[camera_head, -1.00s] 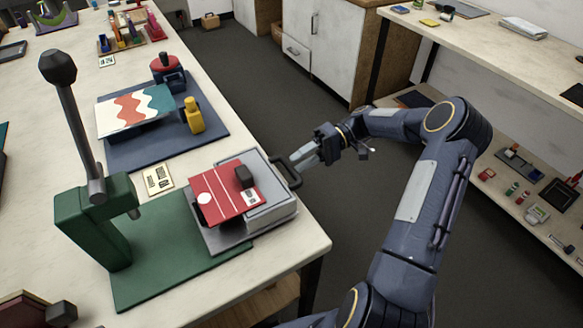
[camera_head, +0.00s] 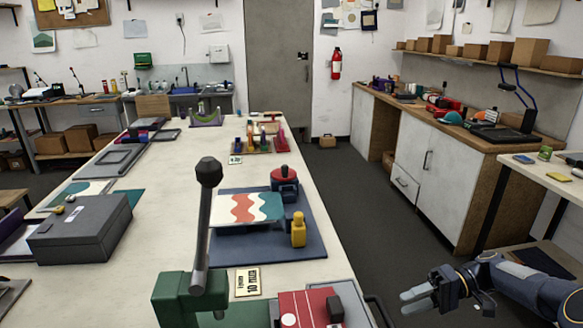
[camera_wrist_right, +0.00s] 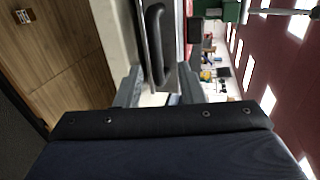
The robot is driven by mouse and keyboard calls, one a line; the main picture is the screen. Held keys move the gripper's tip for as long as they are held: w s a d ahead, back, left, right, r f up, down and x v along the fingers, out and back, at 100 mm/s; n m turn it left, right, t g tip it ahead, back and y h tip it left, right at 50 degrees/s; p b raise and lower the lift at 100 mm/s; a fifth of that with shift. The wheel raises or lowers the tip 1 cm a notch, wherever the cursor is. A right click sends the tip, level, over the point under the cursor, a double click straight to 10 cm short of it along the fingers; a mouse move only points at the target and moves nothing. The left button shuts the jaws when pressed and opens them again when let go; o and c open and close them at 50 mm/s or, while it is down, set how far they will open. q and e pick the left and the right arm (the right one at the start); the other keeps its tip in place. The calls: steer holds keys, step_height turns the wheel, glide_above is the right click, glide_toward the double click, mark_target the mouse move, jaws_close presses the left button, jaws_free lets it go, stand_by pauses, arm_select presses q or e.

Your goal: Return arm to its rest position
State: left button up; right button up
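My right gripper (camera_head: 402,302) is in the lower right of the head view, beside the bench's right edge. Its two pale fingers stand apart in the right wrist view (camera_wrist_right: 158,92), with nothing held between them. A dark handle (camera_wrist_right: 156,45) lies just ahead of the fingertips in that view. The head view shows this handle (camera_head: 382,312) left of the gripper, at the bench edge. My right forearm (camera_head: 525,285) reaches in from the lower right. My left arm and gripper are out of view.
A green lever press (camera_head: 185,298) and a red plate (camera_head: 303,308) stand at the near end of the bench (camera_head: 170,228). A blue mat (camera_head: 310,246) lies behind them. Open floor (camera_head: 385,225) separates the bench from the right cabinets (camera_head: 430,175) and a shelf unit.

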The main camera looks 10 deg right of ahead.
steer(key=s+a+r+h, duration=0.1)
steer(key=a+r, duration=0.1)
steer(key=s+a+r+h, duration=0.1)
steer(key=s+a+h, duration=0.1)
steer(key=s+a+r+h, duration=0.1)
steer(key=a+r, duration=0.1)
steer(key=shift+s+a+r, duration=0.3)
steer(key=s+a+m+t+h, duration=0.1)
steer(key=s+a+t+h, duration=0.2)
steer(key=s, duration=0.6)
steer(key=s+a+m+t+h, duration=0.1)
steer(key=s+a+t+h, duration=0.2)
steer(key=s, duration=0.6)
steer(key=shift+s+t+h, duration=0.2)
steer(key=shift+t+h, duration=0.1)
steer(key=shift+h, duration=0.3)
steer(key=shift+d+f, duration=0.1)
